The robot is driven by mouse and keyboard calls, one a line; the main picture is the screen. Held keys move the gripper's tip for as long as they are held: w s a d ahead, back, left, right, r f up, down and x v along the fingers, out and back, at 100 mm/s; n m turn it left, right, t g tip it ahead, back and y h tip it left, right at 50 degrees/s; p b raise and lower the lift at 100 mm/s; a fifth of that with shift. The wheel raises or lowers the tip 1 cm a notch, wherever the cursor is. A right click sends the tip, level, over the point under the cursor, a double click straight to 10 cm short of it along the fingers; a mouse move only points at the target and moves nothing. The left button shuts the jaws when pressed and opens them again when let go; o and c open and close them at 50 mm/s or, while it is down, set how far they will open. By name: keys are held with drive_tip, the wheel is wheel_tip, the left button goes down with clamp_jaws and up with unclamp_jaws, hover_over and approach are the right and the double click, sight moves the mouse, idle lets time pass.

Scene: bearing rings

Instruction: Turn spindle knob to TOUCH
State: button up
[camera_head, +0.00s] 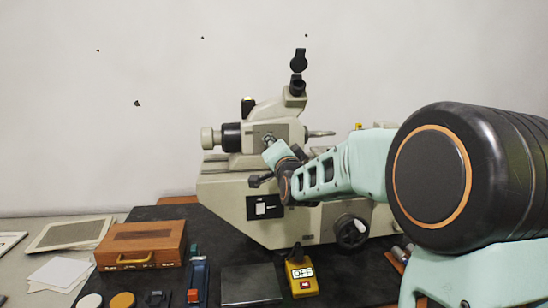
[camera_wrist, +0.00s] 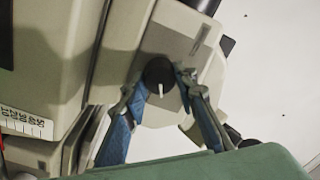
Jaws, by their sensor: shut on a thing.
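The spindle knob (camera_wrist: 158,72) is a small round black knob with a white pointer line, set on the pale machine housing. In the wrist view its white line points down, toward my gripper's base. My gripper (camera_wrist: 160,82) has its two blue-padded fingers on either side of the knob, shut on it. In the head view my gripper (camera_head: 268,139) reaches the front of the beige machine (camera_head: 222,190) below its eyepiece, and the knob is hidden there. No TOUCH marking is readable in either view.
A yellow box with an OFF sign (camera_head: 300,272) stands before the machine. A wooden case (camera_head: 142,244), a blue tool (camera_head: 197,280) and a dark flat block (camera_head: 250,284) lie on the black mat. A white numbered scale (camera_wrist: 25,123) shows at left in the wrist view.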

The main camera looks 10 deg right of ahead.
drive_tip(key=m+b, duration=0.4)
drive_tip(key=m, duration=0.1)
drive_tip(key=shift+f, duration=0.1)
drive_tip(key=shift+m, duration=0.4)
drive_tip(key=o, duration=1.2)
drive_tip(key=shift+c, duration=0.2)
